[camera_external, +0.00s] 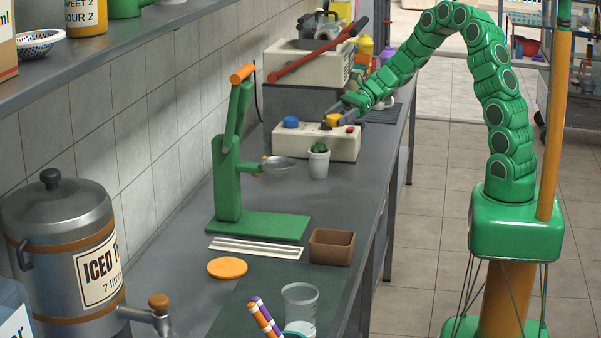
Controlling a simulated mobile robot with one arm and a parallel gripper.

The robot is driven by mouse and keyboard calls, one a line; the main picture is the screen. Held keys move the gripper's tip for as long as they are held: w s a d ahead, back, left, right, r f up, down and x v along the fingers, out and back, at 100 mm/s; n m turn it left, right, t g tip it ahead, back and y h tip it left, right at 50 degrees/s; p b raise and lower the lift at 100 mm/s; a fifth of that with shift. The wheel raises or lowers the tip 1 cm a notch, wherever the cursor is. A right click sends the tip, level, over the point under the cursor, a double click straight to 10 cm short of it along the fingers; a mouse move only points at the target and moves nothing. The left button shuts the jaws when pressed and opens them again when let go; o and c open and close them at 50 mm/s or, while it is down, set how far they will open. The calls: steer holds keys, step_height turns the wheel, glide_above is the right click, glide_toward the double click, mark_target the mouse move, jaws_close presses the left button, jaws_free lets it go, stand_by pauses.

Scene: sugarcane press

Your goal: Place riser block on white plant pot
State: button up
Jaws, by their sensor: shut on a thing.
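The white plant pot (319,165) stands upright on the grey counter, with a small green cactus in it. It is just in front of a cream box with coloured parts on top. My gripper (340,116) is above the right part of that box, behind and a little right of the pot, and higher than it. It is shut on a small yellow-orange block (332,120), which seems to be the riser block. The fingers are small and partly merge with the things behind. I cannot tell whether the block touches the cream box.
The cream box (300,146) carries a blue knob (291,122). A green press (228,170) with a metal cup stands to the left. A brown tray (332,247), an orange disc (227,268) and a clear cup (300,302) are nearer. Counter right of the pot is clear.

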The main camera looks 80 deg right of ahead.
glide_above(322, 150)
steer(key=shift+w+d+f, duration=0.1)
steer(key=shift+f, duration=1.55)
steer(key=shift+d+f, duration=0.1)
steer(key=shift+f, duration=2.95)
steer(key=shift+f, duration=0.15)
steer(key=o, duration=1.1)
steer(key=shift+d+r, duration=0.2)
steer(key=shift+r, duration=0.05)
steer(key=v, duration=1.1)
steer(key=shift+s+d+r, duration=0.1)
steer(key=shift+s+r, duration=0.1)
steer(key=shift+s, duration=0.05)
